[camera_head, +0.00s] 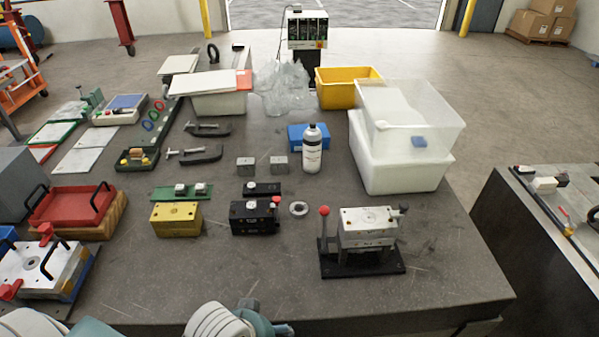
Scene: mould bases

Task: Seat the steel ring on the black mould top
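The steel ring (298,209) lies flat on the dark table, just right of the black mould block (255,218) and apart from it. The black block has a red ball (276,201) at its right rear corner and a small pale spot on its upper face. Behind it lies a low black plate (270,188) with a small light metal piece (250,187) on it. I cannot tell for sure which black part is the mould top. White and teal parts of my arms show at the bottom edge. Neither gripper's fingers are in view.
A yellow block (176,220) and green plate (165,193) stand left of the black block. A steel press (368,228) with a red-knobbed lever stands right of the ring. Behind are two steel blocks (246,165), a bottle (312,152) and bins (400,168). The front table is clear.

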